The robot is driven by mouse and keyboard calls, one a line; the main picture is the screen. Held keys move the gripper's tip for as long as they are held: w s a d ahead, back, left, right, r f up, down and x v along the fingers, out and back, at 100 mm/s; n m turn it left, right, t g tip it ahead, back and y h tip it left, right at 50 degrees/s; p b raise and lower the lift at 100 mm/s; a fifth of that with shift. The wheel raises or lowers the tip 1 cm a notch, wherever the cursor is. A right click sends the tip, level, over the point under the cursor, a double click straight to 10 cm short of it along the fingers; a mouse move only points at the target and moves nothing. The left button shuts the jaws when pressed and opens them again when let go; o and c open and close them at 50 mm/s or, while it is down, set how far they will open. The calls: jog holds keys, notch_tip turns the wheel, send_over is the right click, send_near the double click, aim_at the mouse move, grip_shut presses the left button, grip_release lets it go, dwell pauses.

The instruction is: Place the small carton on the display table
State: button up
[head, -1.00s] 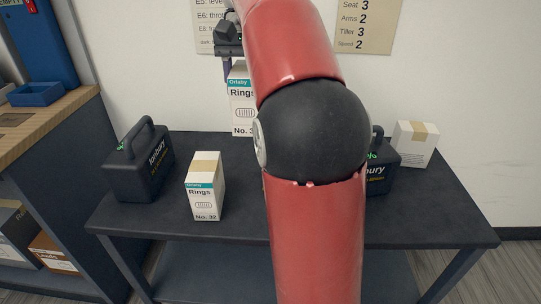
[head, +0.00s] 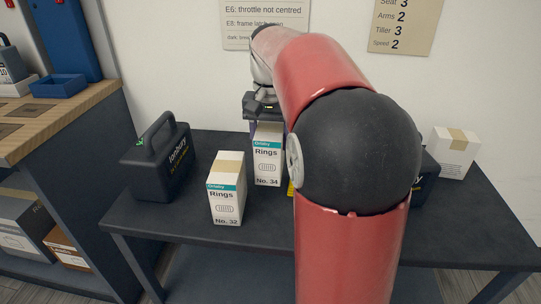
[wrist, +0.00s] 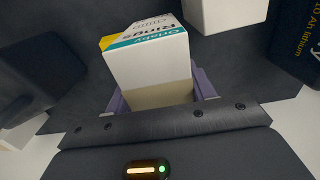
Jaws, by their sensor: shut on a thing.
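My gripper (wrist: 160,88) is shut on a small white carton (head: 267,160) with a teal band, marked Rings No. 34. The carton is upright below the gripper, over the back part of the dark display table (head: 190,248). Its top and lettered side (wrist: 150,55) show between the purple fingers in the wrist view. I cannot tell whether its base touches the table. A similar carton marked No. 32 (head: 226,200) stands in front of it, to the left. My red arm hides the table's middle.
A black battery case (head: 160,165) with a handle stands left on the table. Another dark case (head: 427,182) is partly behind my arm, and a white box (head: 453,153) stands at the back right. A wood-topped bench (head: 60,115) adjoins on the left. The table's front left is bare.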

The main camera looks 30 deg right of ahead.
jog(key=shift+f+b, duration=0.3)
jog(key=shift+f, duration=1.8)
jog(key=shift+f, duration=0.1)
jog(key=o, duration=1.1)
